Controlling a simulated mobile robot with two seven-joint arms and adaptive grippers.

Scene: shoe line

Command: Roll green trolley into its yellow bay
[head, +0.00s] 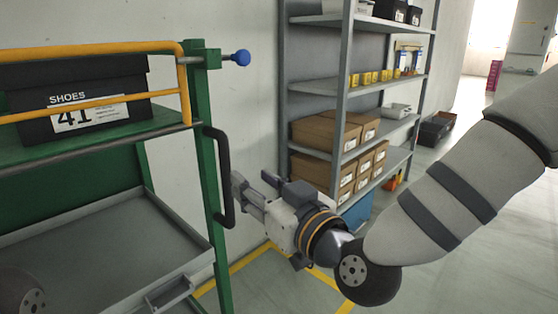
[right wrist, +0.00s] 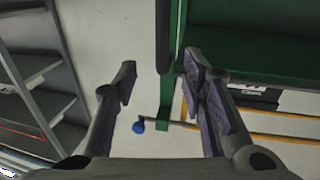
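The green trolley (head: 207,165) stands at the left of the head view, with grey tray shelves, a yellow rail (head: 90,50) and a black upright handle (head: 224,180) on its near post. A blue knob (head: 240,58) sticks out at its top; it also shows in the right wrist view (right wrist: 140,127). My right gripper (head: 243,192) is at the handle's right side, fingers toward it. In the right wrist view its fingers (right wrist: 160,92) are apart; I cannot tell whether the handle lies between them. Yellow floor lines (head: 250,258) run beyond the trolley. My left gripper is not in view.
A black shoe box (head: 75,95) marked 41 sits on the trolley's top shelf. A grey rack (head: 345,100) with brown boxes (head: 335,132) stands against the wall behind my right gripper. Dark bins (head: 435,128) lie on the floor beyond. Floor at the right is open.

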